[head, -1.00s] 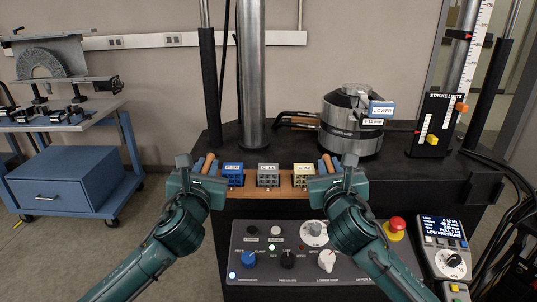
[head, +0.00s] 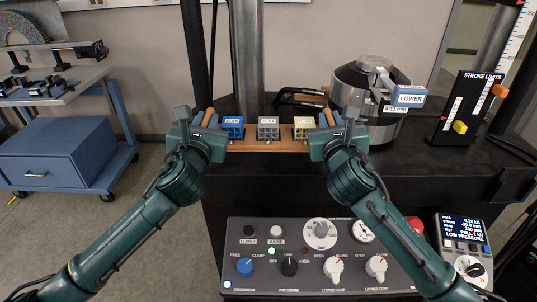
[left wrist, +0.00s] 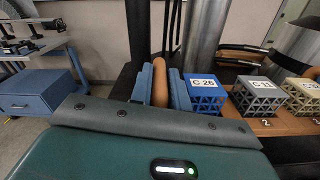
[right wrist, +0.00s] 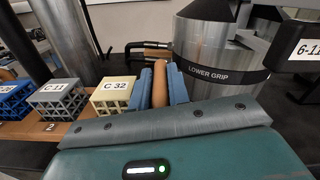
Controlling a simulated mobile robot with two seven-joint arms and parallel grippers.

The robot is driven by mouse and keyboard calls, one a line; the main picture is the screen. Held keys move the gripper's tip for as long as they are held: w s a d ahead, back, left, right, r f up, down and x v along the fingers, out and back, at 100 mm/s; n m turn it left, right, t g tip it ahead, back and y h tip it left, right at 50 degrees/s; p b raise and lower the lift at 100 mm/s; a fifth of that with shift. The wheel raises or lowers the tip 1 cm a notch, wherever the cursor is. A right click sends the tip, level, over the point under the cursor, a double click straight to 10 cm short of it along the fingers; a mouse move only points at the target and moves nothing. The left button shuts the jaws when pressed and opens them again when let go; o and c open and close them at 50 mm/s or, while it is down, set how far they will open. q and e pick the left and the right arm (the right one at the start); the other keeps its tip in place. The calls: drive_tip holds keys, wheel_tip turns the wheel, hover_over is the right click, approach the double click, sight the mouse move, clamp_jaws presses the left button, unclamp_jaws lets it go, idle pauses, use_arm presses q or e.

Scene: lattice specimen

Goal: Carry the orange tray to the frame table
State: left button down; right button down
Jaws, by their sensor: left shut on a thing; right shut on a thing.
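The orange tray (head: 268,147) is held level between my grippers at the front of the black frame table (head: 420,158). I cannot tell whether it touches the table top. It carries a blue lattice cube (head: 233,128), a grey one (head: 268,129) and a cream-yellow one (head: 303,129) in a row. My left gripper (head: 205,122) is shut on the tray's left handle (left wrist: 160,82). My right gripper (head: 330,121) is shut on its right handle (right wrist: 160,84). The fingers hide part of each handle.
A steel lower grip (head: 370,105) stands on the table behind the tray's right end, with a steel column (head: 246,60) behind its middle. The stroke limits panel (head: 468,108) is farther right. A control panel (head: 310,255) lies below. A blue cart (head: 62,152) stands left.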

use_arm(q)
drive_tip(key=shift+w+a+f, duration=0.1)
drive_tip(key=shift+a, duration=0.2)
use_arm(e)
drive_tip(key=shift+d+f, duration=0.1)
drive_tip(key=shift+d, duration=0.15)
